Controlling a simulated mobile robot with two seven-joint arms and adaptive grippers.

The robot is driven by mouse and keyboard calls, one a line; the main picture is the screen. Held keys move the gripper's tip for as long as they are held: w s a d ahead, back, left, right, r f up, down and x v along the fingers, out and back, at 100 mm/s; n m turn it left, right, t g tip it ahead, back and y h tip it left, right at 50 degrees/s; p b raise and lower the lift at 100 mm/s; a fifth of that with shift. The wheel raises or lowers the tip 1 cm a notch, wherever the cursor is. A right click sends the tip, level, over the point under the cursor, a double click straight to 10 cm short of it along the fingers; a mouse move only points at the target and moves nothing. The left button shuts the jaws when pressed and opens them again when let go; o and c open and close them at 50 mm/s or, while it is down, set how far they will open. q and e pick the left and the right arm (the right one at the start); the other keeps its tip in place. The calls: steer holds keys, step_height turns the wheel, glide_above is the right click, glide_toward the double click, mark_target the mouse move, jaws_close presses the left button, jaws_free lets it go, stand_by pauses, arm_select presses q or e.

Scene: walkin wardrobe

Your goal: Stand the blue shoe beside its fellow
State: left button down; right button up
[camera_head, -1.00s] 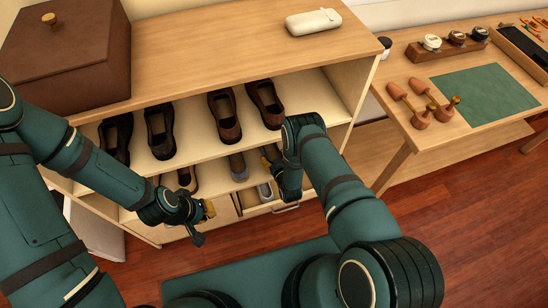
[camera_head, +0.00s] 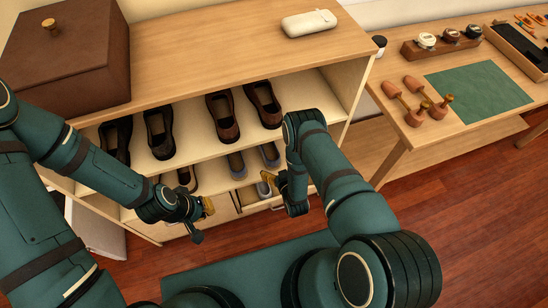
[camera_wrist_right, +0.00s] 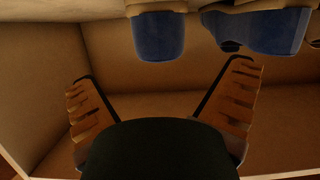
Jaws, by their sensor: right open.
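Two blue-grey shoes stand side by side on the middle shelf in the head view, the left shoe (camera_head: 236,166) and the right shoe (camera_head: 270,154). I cannot tell which one the task means. Their blue ends show at the top of the right wrist view, one at left (camera_wrist_right: 158,36) and one at right (camera_wrist_right: 268,30), with a narrow gap between. My right gripper (camera_head: 270,184) is in front of and below the right shoe. Its fingers (camera_wrist_right: 162,92) are spread wide and hold nothing. My left gripper (camera_head: 209,206) hangs in front of the cabinet; its jaw opening is unclear.
Several dark and brown shoes (camera_head: 223,117) line the upper shelf. A brown box (camera_head: 66,62) and a white case (camera_head: 309,23) sit on top. A bench (camera_head: 404,112) stands at right.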

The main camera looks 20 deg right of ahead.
steer(key=s+a+r+m+g+y, duration=0.1)
steer(key=s+a+r+g, duration=0.2)
steer(key=s+r+g, duration=0.3)
steer(key=s+a+r+m+g+y, duration=0.2)
steer(key=s+a+r+g, duration=0.2)
steer(key=s+r+g, duration=0.3)
steer(key=s+r, duration=0.4)
steer(key=r, duration=0.4)
steer(key=shift+s+a+r+p, duration=0.15)
steer(key=shift+r+p, duration=0.05)
steer(key=shift+p, duration=0.1)
stand_by(0.4)
